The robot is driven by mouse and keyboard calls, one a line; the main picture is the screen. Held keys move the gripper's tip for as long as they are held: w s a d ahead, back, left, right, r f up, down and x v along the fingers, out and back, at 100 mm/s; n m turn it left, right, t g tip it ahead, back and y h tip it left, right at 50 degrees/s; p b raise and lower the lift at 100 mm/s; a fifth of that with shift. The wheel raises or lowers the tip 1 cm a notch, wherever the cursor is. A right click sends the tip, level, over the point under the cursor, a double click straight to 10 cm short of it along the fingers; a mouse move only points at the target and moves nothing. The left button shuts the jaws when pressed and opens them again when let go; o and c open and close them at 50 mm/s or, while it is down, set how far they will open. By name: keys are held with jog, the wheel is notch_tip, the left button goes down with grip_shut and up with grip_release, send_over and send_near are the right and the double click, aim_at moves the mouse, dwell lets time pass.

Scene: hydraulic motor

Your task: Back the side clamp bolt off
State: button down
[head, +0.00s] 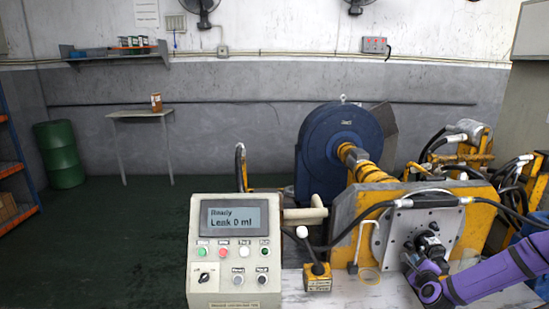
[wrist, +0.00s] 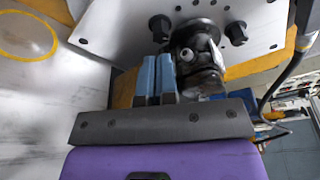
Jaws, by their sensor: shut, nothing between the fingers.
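The hydraulic motor (wrist: 198,62), a dark body with a pale worn patch, sits on a light grey mounting plate (wrist: 110,28). A black clamp bolt (wrist: 160,28) stands on the plate at the motor's left and another (wrist: 236,33) at its right. I cannot tell which is the side clamp bolt. My gripper (wrist: 157,60) has its blue fingers together, empty, just below the left bolt in the wrist view and beside the motor. In the head view the motor (head: 430,243) is on the plate at lower right, with my purple arm in front, partly hiding it.
Black hoses (head: 475,206) cross in front of the yellow frame (head: 352,222). A control box (head: 235,250) reads "Ready, Leak 0 ml". A small yellow box with a white-knobbed lever (head: 318,280) and a yellow ring (head: 369,276) are on the bench.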

aim_at(404, 240)
jog(key=shift+a+r+x, duration=0.1)
jog(key=shift+a+x, duration=0.05)
jog(key=shift+x, duration=0.9)
jog(key=shift+a+r+x, duration=0.15)
jog(key=shift+a+x, duration=0.05)
jog(key=shift+x, duration=0.85)
jog(key=shift+a+r+x, duration=0.1)
jog(key=shift+a+x, duration=0.05)
jog(key=shift+x, duration=0.9)
jog(key=shift+w+a+r, duration=0.1)
jog(key=shift+w+r, duration=0.1)
jog(key=shift+w, duration=0.05)
jog(key=shift+w+r, duration=0.15)
jog(key=shift+f, duration=0.25)
jog(key=shift+a, duration=0.15)
jog(key=shift+a+r, duration=0.1)
jog(key=shift+a, duration=0.1)
jog(key=shift+s, duration=0.55)
jog(key=shift+s+d+f, duration=0.1)
jog(key=shift+s, duration=1.15)
jog(key=shift+s+d+f, duration=0.1)
jog(key=shift+s+f, duration=0.05)
jog(key=shift+s, duration=1.1)
